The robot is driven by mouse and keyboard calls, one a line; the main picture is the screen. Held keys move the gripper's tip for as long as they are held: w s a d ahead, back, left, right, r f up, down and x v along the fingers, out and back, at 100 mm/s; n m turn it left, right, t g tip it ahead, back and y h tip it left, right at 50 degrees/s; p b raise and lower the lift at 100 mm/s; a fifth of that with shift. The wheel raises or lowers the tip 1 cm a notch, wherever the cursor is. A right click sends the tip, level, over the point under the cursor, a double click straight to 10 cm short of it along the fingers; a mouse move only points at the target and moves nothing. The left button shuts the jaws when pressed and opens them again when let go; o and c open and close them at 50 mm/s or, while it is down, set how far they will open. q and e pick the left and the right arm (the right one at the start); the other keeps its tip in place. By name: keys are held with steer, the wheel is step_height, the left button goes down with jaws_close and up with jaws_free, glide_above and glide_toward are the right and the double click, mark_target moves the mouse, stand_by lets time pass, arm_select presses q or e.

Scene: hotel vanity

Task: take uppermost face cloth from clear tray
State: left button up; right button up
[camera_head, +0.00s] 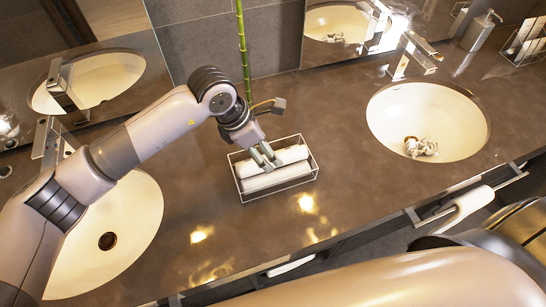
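The clear tray (243,198) is a thin-edged box on the brown counter between the two basins. White rolled face cloths lie in it. The upper-looking cloth (293,155) is toward the back, and another (285,176) lies along the front. My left gripper (267,160) points down over the tray's left half, with its fingertips at the back cloth. The fingers cover part of that cloth. I cannot tell whether they are apart or closed on it. My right gripper is out of view.
A white basin (387,118) with a light-coloured item (421,147) in it is at right. Another basin (140,225) is at left, under my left arm. A faucet (412,55), a soap dispenser (479,32) and a green stalk (242,45) stand behind. A towel bar (487,194) runs along the front.

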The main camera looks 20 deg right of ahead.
arm_select(q)
steer(key=shift+f+p, duration=0.3)
steer(key=p+x, duration=0.2)
steer(key=x, duration=0.1)
steer(key=shift+s+f, duration=0.1)
steer(key=shift+f, duration=0.15)
steer(key=shift+d+f, duration=0.25)
steer(key=shift+f, duration=0.35)
steer(key=shift+c, duration=0.5)
steer(key=c, duration=1)
